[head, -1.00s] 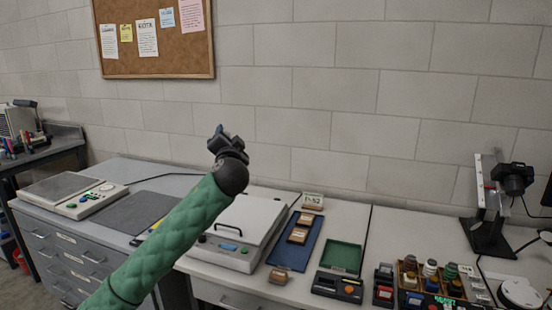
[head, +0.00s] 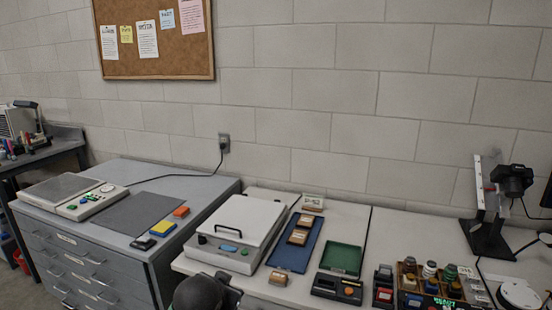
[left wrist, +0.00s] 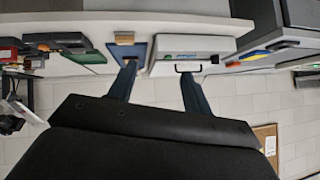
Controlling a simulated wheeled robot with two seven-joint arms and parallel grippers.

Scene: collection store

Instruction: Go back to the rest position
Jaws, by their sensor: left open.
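My left gripper (left wrist: 159,72) is open and empty. In the left wrist view its two fingers stand well apart with nothing between them. In the head view a dark part of my left gripper (head: 226,291) shows at the bottom edge, in front of the bench; its fingertips cannot be made out there. My right gripper is in neither view.
A white-lidded box (head: 238,226), a blue tray (head: 291,256) with small brown blocks and a green tray (head: 342,257) stand on the bench. A drawer cabinet (head: 95,262) is at left, a camera stand (head: 487,235) at right. The space above the bench is clear.

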